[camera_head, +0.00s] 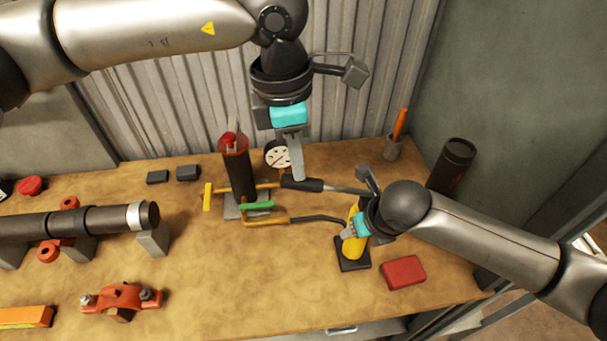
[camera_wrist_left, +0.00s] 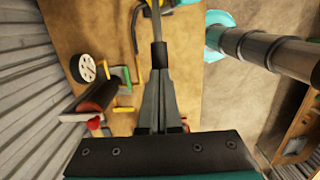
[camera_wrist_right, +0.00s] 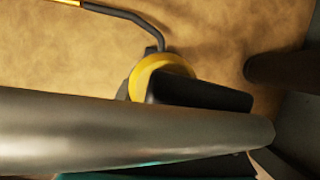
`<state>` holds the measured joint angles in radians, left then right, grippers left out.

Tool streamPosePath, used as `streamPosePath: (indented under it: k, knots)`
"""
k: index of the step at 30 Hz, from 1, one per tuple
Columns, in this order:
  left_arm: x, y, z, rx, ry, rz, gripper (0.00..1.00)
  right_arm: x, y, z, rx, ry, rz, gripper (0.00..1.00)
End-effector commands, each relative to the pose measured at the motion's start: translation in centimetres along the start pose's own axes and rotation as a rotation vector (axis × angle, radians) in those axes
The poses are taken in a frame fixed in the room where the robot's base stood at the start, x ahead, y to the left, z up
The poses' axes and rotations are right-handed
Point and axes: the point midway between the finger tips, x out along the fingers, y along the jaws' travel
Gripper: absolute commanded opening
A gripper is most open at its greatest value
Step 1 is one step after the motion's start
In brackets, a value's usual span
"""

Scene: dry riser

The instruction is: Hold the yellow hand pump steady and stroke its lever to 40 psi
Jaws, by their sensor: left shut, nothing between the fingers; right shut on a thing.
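The yellow hand pump (camera_head: 354,246) stands upright on a black base at the right of the bench. My right gripper (camera_head: 354,228) is shut on its upper body; in the right wrist view the pump (camera_wrist_right: 158,68) is largely covered. The pump's lever (camera_head: 304,185) reaches left from the pump, with a black grip at its end. My left gripper (camera_head: 297,176) is shut and empty, pointing down just above that grip. In the left wrist view its fingertips (camera_wrist_left: 158,68) meet the grip's outline; I cannot tell whether they touch.
A round white gauge (camera_head: 278,157) stands behind the lever; its reading is not legible. A black cylinder with a red top (camera_head: 238,172) stands left of it. A hose (camera_head: 315,218) runs to the pump. A red block (camera_head: 403,272) lies right of the pump. The front middle is clear.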

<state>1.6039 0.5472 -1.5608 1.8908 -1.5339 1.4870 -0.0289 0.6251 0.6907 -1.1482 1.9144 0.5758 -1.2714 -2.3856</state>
Motion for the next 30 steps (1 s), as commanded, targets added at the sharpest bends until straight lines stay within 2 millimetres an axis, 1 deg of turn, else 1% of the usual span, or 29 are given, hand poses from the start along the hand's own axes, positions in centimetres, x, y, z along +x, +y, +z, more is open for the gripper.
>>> streamPosePath:
  k: [5,12,16,19,30]
  knots:
    - [0.6,-0.1,-0.1,0.0,0.002,-0.005,0.0,-0.1,-0.1,0.2,0.001,-0.005,-0.001,0.0]
    - [3.3,-0.1,-0.4,0.0,0.002,-0.006,0.0,-0.1,-0.1,0.2,0.0,-0.005,-0.001,0.0]
    - [4.3,-0.1,-0.5,0.001,0.002,-0.004,0.0,-0.1,-0.1,0.2,0.0,-0.005,-0.001,0.0]
    - [4.5,-0.1,-0.5,0.001,0.002,-0.004,0.0,-0.1,0.0,0.2,0.0,-0.005,-0.001,0.0]
    - [4.5,-0.1,-0.5,0.0,0.001,-0.004,0.0,-0.1,0.0,0.2,0.0,-0.005,0.0,0.0]
